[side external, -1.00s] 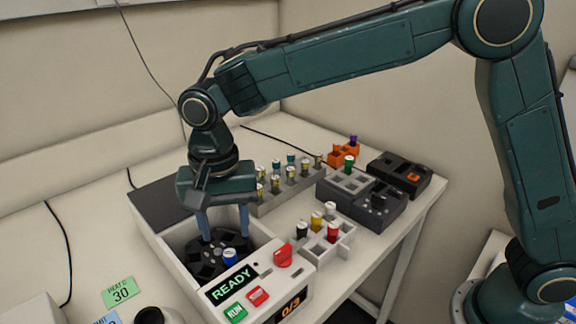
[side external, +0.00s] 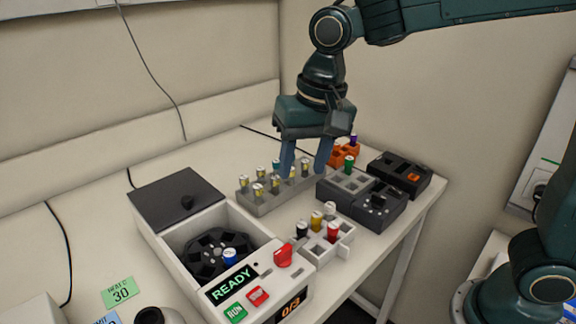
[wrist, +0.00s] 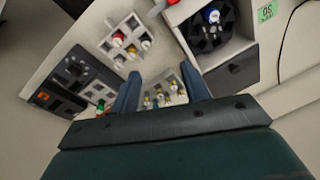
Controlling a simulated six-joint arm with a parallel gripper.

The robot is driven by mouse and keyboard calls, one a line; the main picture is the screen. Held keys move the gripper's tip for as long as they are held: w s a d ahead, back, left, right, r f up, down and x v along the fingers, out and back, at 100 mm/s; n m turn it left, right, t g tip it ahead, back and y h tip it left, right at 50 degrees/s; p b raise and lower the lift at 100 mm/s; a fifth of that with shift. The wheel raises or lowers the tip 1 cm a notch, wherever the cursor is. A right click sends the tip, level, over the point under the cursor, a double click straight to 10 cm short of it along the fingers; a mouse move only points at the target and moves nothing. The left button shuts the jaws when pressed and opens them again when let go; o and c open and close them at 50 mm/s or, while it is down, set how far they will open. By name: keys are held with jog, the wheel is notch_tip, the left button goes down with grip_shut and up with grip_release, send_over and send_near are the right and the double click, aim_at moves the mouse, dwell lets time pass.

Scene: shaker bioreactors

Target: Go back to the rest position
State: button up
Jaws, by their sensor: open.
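My gripper (side external: 305,166) is open and empty, raised over the area of the grey tube rack (side external: 262,205) at the back of the bench. Its two blue fingers are spread apart, and the wrist view shows nothing between the fingertips (wrist: 163,88) being held. A blue-capped tube (side external: 229,257) sits in the black rotor (side external: 205,262) of the white machine. It also shows in the wrist view (wrist: 212,16). The machine's dark lid (side external: 165,197) is open, and its screen reads READY and 0/3.
A white rack (side external: 343,243) holds several tubes with black, yellow, white and red caps. A grey device (side external: 350,207), a dark block (side external: 400,172) and an orange rack (side external: 347,155) stand at the right. A green card (side external: 119,292) reading 30 lies at front left.

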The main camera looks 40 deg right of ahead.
jog(key=s+d+n+t, duration=0.3)
jog(key=s+d+n, duration=0.1)
jog(key=s+d, duration=1)
jog(key=s, duration=0.3)
jog(key=shift+s+t+h, duration=0.25)
jog(key=shift+t+h, duration=0.15)
